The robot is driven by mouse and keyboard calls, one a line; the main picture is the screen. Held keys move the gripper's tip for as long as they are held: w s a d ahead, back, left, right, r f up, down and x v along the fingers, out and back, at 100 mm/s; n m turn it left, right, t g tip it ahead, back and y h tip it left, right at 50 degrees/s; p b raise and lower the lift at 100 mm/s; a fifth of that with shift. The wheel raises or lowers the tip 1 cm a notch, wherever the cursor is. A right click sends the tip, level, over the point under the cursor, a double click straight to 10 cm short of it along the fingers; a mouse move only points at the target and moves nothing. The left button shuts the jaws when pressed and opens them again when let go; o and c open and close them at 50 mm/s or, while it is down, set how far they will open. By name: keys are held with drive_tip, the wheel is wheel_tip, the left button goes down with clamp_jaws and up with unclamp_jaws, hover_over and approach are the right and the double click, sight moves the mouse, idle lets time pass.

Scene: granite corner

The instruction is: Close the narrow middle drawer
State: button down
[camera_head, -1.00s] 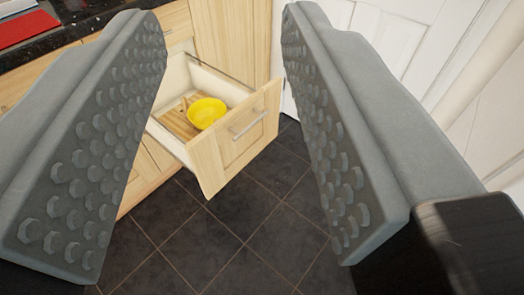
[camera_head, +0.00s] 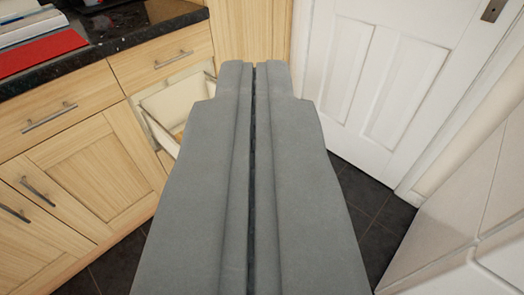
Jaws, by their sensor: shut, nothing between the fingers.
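The middle drawer (camera_head: 172,108) stands open at the cabinet front, below a shut drawer with a bar handle. Only the left part of its pale inside shows. My gripper (camera_head: 253,66) is shut and empty, with its two grey fingers pressed together. It fills the middle of the view and hides the drawer's front, its handle and most of its inside. I cannot tell whether the fingers touch the drawer.
Wooden cabinets with shut drawers and doors (camera_head: 85,175) stand at left under a dark granite worktop (camera_head: 135,27). A red item (camera_head: 40,52) lies on it. A white door (camera_head: 390,80) is at right. Dark tiled floor (camera_head: 365,200) shows between.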

drive_tip(key=w+d+f+m+g, duration=0.1)
drive_tip(key=w+f+m+g, duration=0.15)
drive_tip(key=w+f, duration=0.5)
drive_tip(key=w+d+f+m+g, duration=0.1)
drive_tip(key=w+f+g, duration=0.3)
drive_tip(key=w, duration=0.7)
drive_tip(key=w+f+m+g, duration=0.1)
drive_tip(key=w+f+m, duration=0.1)
drive_tip(key=w+f, duration=0.9)
drive_tip(key=w+f+m+g, duration=0.2)
drive_tip(key=w+f, duration=0.8)
drive_tip(key=f, duration=0.7)
drive_tip(key=shift+w+a+f+y, duration=0.15)
drive_tip(key=shift+w+y, duration=0.2)
drive_tip(key=shift+y, duration=0.05)
drive_tip(key=w+a, duration=2.4)
drive_tip(key=shift+w, duration=0.15)
drive_tip(key=shift+a, duration=0.1)
